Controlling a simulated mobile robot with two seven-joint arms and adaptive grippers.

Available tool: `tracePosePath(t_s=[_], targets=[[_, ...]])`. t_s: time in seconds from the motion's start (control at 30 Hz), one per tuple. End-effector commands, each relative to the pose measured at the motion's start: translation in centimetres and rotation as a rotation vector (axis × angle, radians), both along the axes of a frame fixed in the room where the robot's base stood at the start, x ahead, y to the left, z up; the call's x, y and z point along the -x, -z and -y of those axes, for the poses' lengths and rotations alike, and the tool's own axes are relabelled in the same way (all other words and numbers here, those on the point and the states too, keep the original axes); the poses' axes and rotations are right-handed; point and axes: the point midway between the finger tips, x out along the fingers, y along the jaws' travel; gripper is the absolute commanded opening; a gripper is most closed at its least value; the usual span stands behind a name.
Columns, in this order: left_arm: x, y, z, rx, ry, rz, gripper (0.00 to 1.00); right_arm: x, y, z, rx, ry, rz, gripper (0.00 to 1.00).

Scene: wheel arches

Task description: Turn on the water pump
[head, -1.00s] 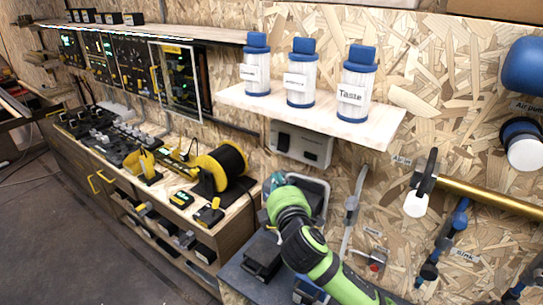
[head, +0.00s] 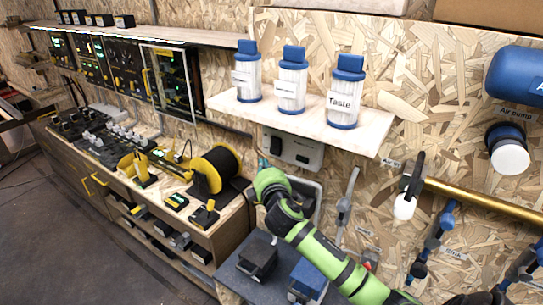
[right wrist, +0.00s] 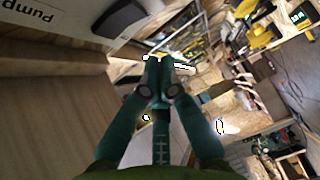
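The water pump appears to be the pale grey box (head: 300,150) on the wall under the filter shelf. A dark switch (head: 276,146) shows on its left part. In the right wrist view a pale surface with the word "Pump" (right wrist: 30,14), upside down, fills the upper left corner. My right gripper (head: 263,164) is just below and left of the box in the head view, apparently apart from it. In the right wrist view its teal fingers (right wrist: 160,68) are closed together with nothing seen between them. My left gripper is out of view.
A wooden shelf (head: 375,145) with three blue-capped filters juts out above the box. A grey sink (head: 305,192) and tap (head: 346,197) are behind my right arm. A brass pipe (head: 480,198) runs along the wall at right. A workbench with a black cable reel (head: 220,165) stands at left.

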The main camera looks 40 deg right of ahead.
Motion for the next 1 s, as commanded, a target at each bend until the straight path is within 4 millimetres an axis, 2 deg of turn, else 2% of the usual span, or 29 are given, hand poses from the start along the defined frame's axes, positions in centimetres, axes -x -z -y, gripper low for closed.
tracePosePath(t_s=[0.07,0.2,0.3,0.73,0.87,1.0], targets=[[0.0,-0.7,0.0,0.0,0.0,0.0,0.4,-1.0,-0.2,0.8,0.003,0.003,-0.002,0.0],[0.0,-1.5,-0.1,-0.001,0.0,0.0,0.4,-1.7,0.2,2.8,0.002,0.002,-0.002,0.0],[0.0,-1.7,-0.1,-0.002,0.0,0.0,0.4,-2.0,0.4,3.5,0.0,0.001,0.0,0.0],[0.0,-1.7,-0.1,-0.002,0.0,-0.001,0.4,-2.2,0.7,3.9,0.0,0.0,0.0,0.0],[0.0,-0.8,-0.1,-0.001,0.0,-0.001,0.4,-2.2,1.1,4.1,0.016,0.0,0.007,0.0],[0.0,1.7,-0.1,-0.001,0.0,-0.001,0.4,-2.5,2.0,4.7,0.079,0.0,0.034,0.0]])
